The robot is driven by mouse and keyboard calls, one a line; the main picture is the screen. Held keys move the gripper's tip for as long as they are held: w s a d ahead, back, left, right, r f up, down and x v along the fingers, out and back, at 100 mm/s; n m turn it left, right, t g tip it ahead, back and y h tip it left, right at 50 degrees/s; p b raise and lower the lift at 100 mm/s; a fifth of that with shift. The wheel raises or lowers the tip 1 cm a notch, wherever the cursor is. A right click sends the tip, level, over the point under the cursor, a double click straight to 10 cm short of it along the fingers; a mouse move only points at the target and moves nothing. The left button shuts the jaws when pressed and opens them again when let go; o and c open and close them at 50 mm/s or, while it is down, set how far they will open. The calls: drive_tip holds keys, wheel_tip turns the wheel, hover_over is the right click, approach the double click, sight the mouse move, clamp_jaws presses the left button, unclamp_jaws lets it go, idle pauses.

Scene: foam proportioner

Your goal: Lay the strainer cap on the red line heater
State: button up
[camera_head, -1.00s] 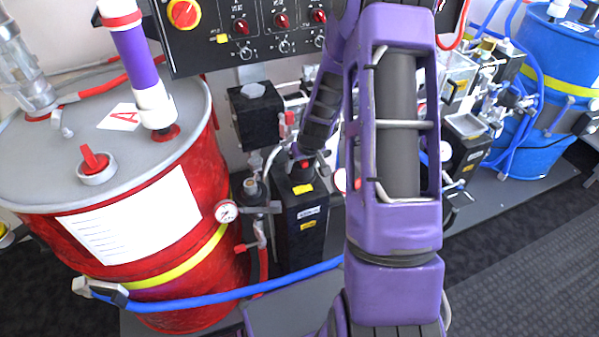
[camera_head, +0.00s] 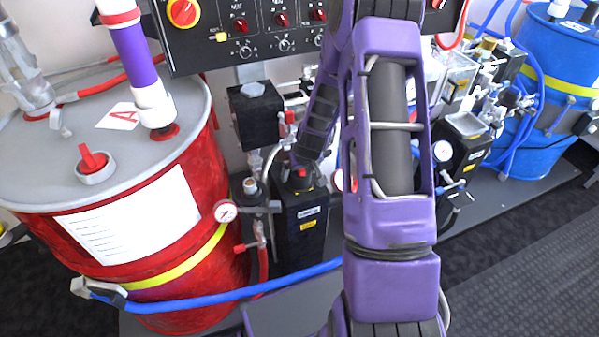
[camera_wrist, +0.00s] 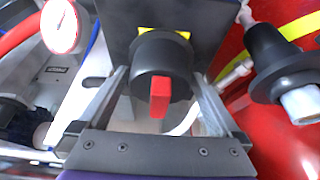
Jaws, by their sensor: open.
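The strainer cap is a black round cap with a red bar handle (camera_wrist: 160,88), seen between my fingers in the wrist view. In the head view it is a small dark cap with a red top (camera_head: 301,176) on the red line heater (camera_head: 300,232), a tall black box beside the red drum. The cap appears to rest on the heater's top face (camera_wrist: 195,22), partly covering a yellow label. My gripper (camera_wrist: 163,82) is open, with a finger on either side of the cap. In the head view my gripper (camera_head: 304,164) is largely hidden. The cap's underside is hidden.
The red drum (camera_head: 225,175) stands left, with a gauge (camera_head: 226,212) and a black flanged fitting (camera_wrist: 268,62) close to the gripper. A control panel (camera_head: 210,50) hangs above. A blue hose (camera_head: 225,300) crosses in front. The blue drum (camera_head: 555,60) is at right.

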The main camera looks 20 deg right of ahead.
drive_tip(key=shift+s+r, duration=0.1)
drive_tip(key=shift+r, duration=0.5)
drive_tip(key=p+v, duration=0.1)
drive_tip(key=v, duration=1)
drive_tip(key=shift+p, duration=0.3)
drive_tip(key=shift+r, duration=0.1)
